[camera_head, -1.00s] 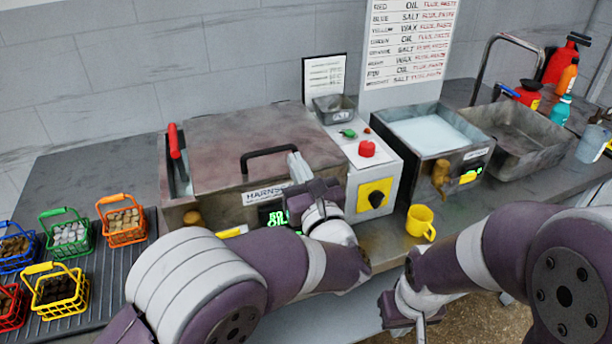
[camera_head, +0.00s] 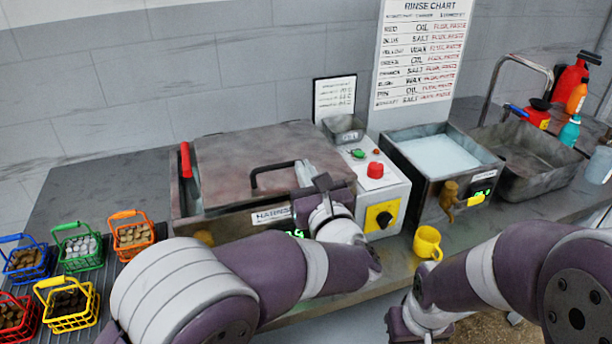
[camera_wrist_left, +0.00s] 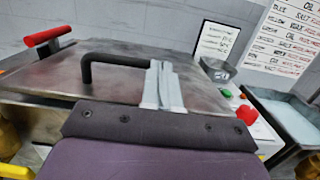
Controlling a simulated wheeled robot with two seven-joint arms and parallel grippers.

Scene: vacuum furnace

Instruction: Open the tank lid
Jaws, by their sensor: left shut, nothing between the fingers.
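The tank lid (camera_head: 235,158) is a flat, brownish metal plate lying closed on the tank labelled HARNS. It also shows in the left wrist view (camera_wrist_left: 75,75). A black bar handle (camera_head: 270,172) stands on its front part and shows in the wrist view (camera_wrist_left: 115,60). My left gripper (camera_head: 303,168) is shut and empty, its grey fingers at the right end of the handle; the wrist view shows the fingers (camera_wrist_left: 160,82) overlapping that end. I cannot tell whether they touch it. My right gripper (camera_head: 428,336) is low at the bottom edge, mostly cut off.
A yellow mug (camera_head: 427,243) sits near the counter edge. Several coloured baskets (camera_head: 77,247) stand left. A second tank (camera_head: 410,165) holds pale liquid.

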